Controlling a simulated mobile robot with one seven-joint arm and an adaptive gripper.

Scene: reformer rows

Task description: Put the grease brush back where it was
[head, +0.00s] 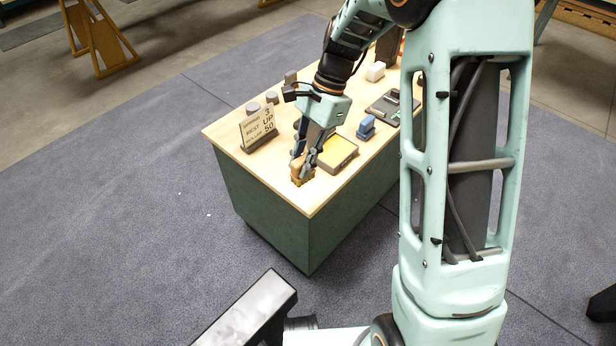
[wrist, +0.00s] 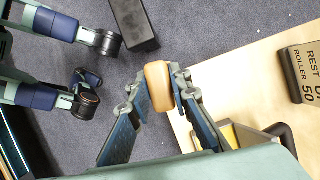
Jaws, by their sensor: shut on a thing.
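The grease brush (head: 301,175) shows as a small tan wooden piece below my gripper (head: 303,163) in the head view. It is over the near end of the bench top, and I cannot tell whether it touches the surface. In the wrist view my gripper (wrist: 161,92) is shut on the brush's rounded wooden body (wrist: 158,86), with one finger on each side. The brush's underside is hidden there. A shallow dark tray with a yellow inside (head: 338,152) sits just right of my gripper in the head view.
The pale bench top (head: 285,190) also carries a lettered sign (head: 258,129) to the left, a blue block-like item (head: 366,128), a dark tray (head: 392,106) and a white block (head: 375,71). Grey rounded pieces stand behind the sign. The near corner of the bench is clear.

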